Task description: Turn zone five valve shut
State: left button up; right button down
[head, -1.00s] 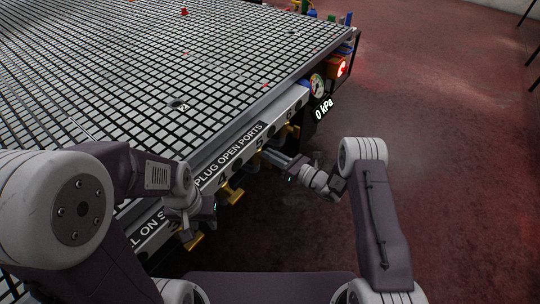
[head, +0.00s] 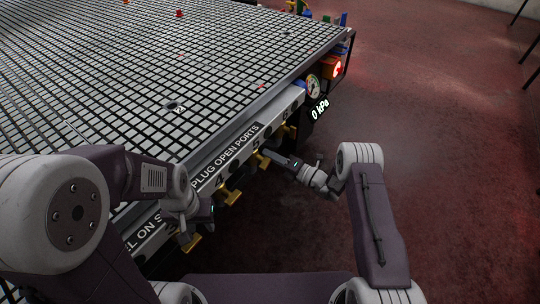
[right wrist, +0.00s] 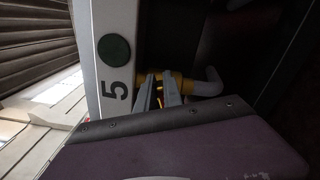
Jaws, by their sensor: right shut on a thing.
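The zone five valve is a yellow valve (head: 261,159) on the table's side rail, by the label 5 (head: 256,147). In the right wrist view the label 5 (right wrist: 115,92) sits beside the yellow valve (right wrist: 200,87), which joins a pale bent pipe. My right gripper (head: 268,155) is at this valve; in the right wrist view its fingers (right wrist: 158,92) are shut on the handle, which they mostly hide. My left gripper (head: 203,220) hangs beside the rail near other yellow valves; its fingers are too unclear to judge.
The grid table (head: 200,75) fills the left, with a small red piece (head: 179,13) on it. More yellow valves (head: 229,195) line the rail. A gauge (head: 313,87), a "0 kPa" display (head: 320,109) and a lit red lamp (head: 338,69) are at the corner. The floor to the right is clear.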

jog(key=shift+w+f+m, duration=0.1)
jog(key=shift+f+m, duration=0.2)
jog(key=shift+m, duration=0.8)
jog(key=shift+f+m, duration=0.25)
jog(key=shift+m, duration=0.85)
jog(key=c, duration=1.5)
grip_release()
jog(key=shift+d, duration=0.1)
jog(key=p+v, duration=0.1)
jog(key=v, duration=0.8)
